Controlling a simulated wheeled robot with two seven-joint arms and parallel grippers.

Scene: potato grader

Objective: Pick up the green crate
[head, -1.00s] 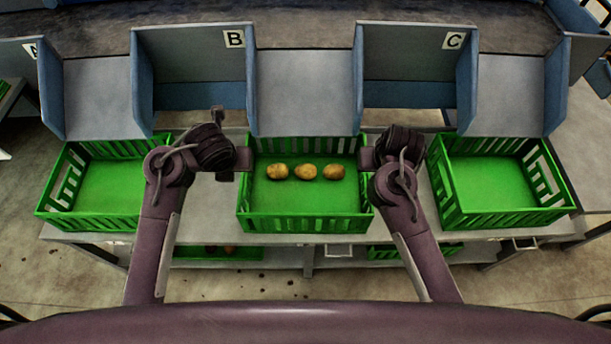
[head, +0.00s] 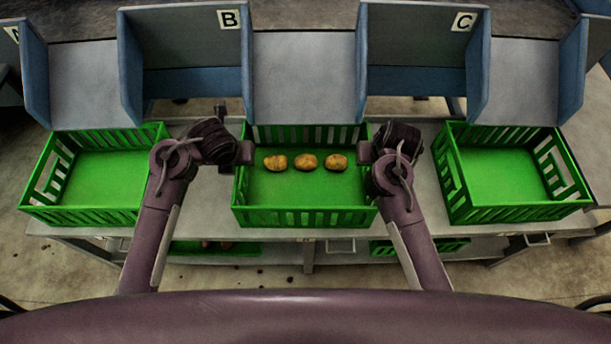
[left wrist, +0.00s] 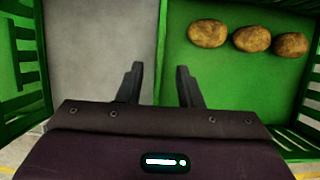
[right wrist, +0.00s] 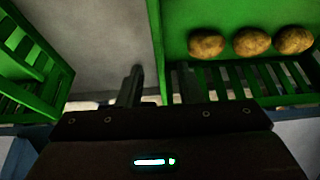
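The middle green crate (head: 305,218) stands on a grey table, with three potatoes (head: 305,162) in a row on its floor. My left gripper (head: 244,153) is at the crate's left wall. In the left wrist view, its fingers (left wrist: 159,88) are apart, one on each side of that wall's rim (left wrist: 160,50). My right gripper (head: 366,153) is at the crate's right wall. In the right wrist view, its fingers (right wrist: 158,88) look apart around the wall, one over the grey table and the other hard to make out against the dark slats. Contact with the rim cannot be told.
Empty green crates stand at left (head: 98,215) and right (head: 515,212), with bare grey table between. Grey chutes with blue side panels (head: 306,85) rise behind, marked B and C. A lower shelf holds more green crates (head: 215,248).

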